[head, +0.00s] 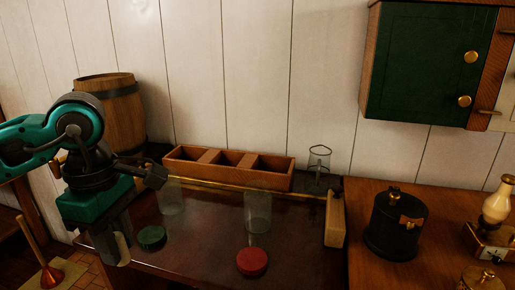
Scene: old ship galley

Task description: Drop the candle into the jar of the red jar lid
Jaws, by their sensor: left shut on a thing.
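My left gripper (117,238) points down at the left front edge of the dark table (200,262). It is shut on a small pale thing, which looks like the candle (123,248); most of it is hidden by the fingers. A red jar lid (252,262) lies flat near the table's front. Just behind it stands an open clear glass jar (258,213). A green lid (152,237) lies farther left, with another clear glass jar (171,197) behind it. The gripper is left of both jars. My right gripper is not in view.
A three-part wooden box (228,170) stands along the back, with a clear glass (319,172) to its right. A pale upright board (334,222) and a black canister (394,226) are on the right. A barrel (112,112) stands behind my arm. The tabletop between the lids is clear.

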